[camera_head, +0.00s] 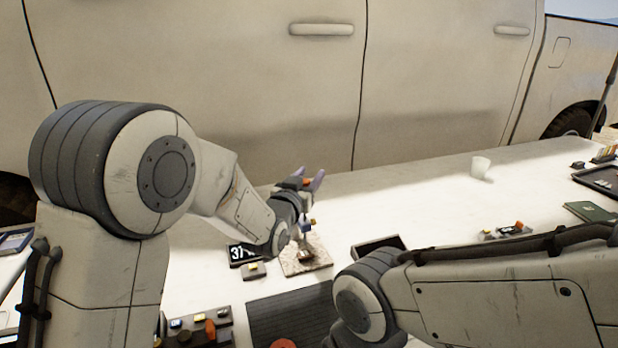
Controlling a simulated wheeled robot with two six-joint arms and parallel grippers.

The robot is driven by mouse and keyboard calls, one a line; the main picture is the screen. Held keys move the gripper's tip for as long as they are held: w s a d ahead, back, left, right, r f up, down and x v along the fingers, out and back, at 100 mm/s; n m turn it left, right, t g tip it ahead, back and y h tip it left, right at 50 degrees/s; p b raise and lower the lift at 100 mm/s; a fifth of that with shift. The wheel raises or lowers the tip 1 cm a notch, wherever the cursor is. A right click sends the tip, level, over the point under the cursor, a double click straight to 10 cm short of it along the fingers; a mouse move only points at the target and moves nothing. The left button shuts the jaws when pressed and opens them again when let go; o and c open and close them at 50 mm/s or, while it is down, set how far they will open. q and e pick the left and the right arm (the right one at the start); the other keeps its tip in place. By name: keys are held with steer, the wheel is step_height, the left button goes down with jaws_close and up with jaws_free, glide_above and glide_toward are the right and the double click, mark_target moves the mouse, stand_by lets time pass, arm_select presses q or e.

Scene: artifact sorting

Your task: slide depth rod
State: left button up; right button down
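My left gripper (299,182) is in the middle of the table, pointing toward the car. Its two fingers are spread apart. A small orange patch shows between them; I cannot tell whether it is a separate object. Just below the wrist, a small upright device (306,226) with a blue-purple part stands over a tan, rough slab (318,264). My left wrist partly hides both. I cannot tell which part is the depth rod. My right arm crosses the lower right, and its gripper does not show.
A black number card (240,256) lies left of the slab, and a dark tray (378,248) lies right. A dark ribbed mat (290,318) is in front. A white cup (480,167) stands at the back right. The table between the cup and my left gripper is clear. A car stands behind.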

arm_select(q)
steer(key=shift+o, duration=0.4)
steer(key=v, duration=1)
steer(key=shift+s+b, duration=0.25)
steer(key=shift+b, duration=0.15)
